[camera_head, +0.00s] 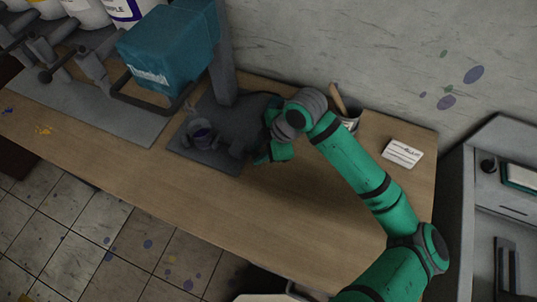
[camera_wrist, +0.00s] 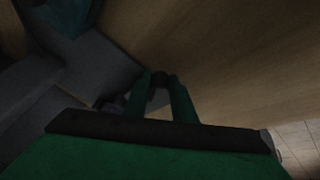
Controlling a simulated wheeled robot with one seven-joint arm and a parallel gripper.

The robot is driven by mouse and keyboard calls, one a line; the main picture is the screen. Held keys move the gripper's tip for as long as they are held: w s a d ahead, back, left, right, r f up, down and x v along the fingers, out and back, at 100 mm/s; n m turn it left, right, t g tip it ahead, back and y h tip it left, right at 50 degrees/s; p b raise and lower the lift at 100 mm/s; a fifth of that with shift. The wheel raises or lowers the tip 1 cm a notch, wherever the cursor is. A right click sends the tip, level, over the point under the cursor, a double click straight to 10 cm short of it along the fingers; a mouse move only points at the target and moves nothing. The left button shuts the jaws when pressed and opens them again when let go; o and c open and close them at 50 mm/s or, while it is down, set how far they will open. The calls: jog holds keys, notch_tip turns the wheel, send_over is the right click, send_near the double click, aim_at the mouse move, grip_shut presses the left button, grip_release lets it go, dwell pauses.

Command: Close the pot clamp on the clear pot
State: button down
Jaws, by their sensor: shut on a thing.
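The clear pot (camera_head: 202,134), with dark purple showing in it, sits on the grey base plate of the printing machine in the head view. Grey clamp parts (camera_head: 238,149) are beside it on its right, small and dim. My gripper (camera_head: 262,157) is at the right edge of that base, low over it. In the wrist view my two green fingers (camera_wrist: 158,84) are shut on a small dark knob (camera_wrist: 157,94), apparently the pot clamp's handle. The pot cannot be made out in the wrist view, and my wrist hides part of the clamp area.
The teal machine head (camera_head: 168,45) overhangs the table behind the pot, with a dark bar (camera_head: 150,106) in front. A container with a wooden handle (camera_head: 339,99) and a white card (camera_head: 402,153) lie to the right. The wooden table (camera_head: 200,195) in front is clear.

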jog(key=shift+w+a, duration=0.15)
jog(key=shift+a, duration=0.25)
jog(key=c, duration=1.5)
grip_release()
jog(key=v, duration=1.1)
jog(key=shift+f, duration=0.1)
